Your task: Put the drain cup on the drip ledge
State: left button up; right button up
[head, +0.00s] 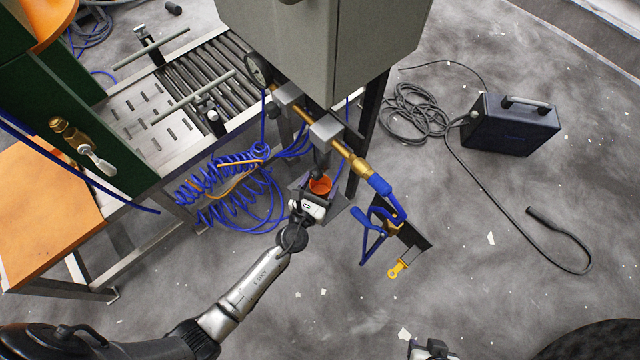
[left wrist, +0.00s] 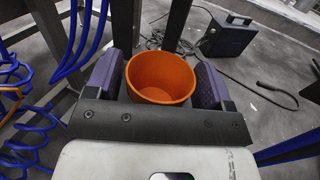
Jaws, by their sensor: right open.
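The orange drain cup (head: 320,186) is under the valve fittings of the grey cabinet. In the left wrist view the cup (left wrist: 160,78) is upright, open at the top and looks empty. My left gripper (head: 313,197) has a purple-padded finger on each side of the cup, apparently touching it. The grey drip ledge (head: 336,208) shows around and below the cup, partly hidden by the gripper. I cannot tell whether the cup's base touches it. My right gripper (head: 430,350) shows only in part at the bottom edge, away from the cup, open.
A brass pipe (head: 345,155) with a blue handle (head: 380,185) runs just right of the cup. Blue coiled hoses (head: 225,185) hang to the left. A black bracket with a yellow tag (head: 398,268) stands to the right. A dark case (head: 510,125) with cable lies on the floor.

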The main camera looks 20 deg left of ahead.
pick_arm(q)
jog(key=shift+o, duration=0.5)
jog(key=shift+r, duration=0.15)
jog(key=shift+r+p, duration=0.2)
jog(key=shift+p, duration=0.1)
jog(key=s+p, duration=0.2)
jog(key=s, duration=1)
jog(key=shift+a+f, duration=0.15)
jog(key=shift+a, duration=0.2)
jog(key=s+a+r+n+g+y, duration=0.2)
jog(key=s+a+n+g+y, duration=0.3)
jog(key=n, duration=0.7)
jog(key=s+a+r+n+g+y, duration=0.1)
jog(key=a+n+g+y, duration=0.2)
jog(key=a+n, duration=0.7)
jog(key=s+d+r+n+g+h, duration=0.1)
jog(key=s+d+n+g+h, duration=0.5)
jog(key=s+n, duration=0.4)
jog(key=d+n+h, duration=0.1)
jog(key=d+n, duration=0.1)
jog(key=shift+s+d+r+n, duration=0.2)
jog(key=shift+d+n, duration=0.1)
jog(key=shift+d, duration=0.05)
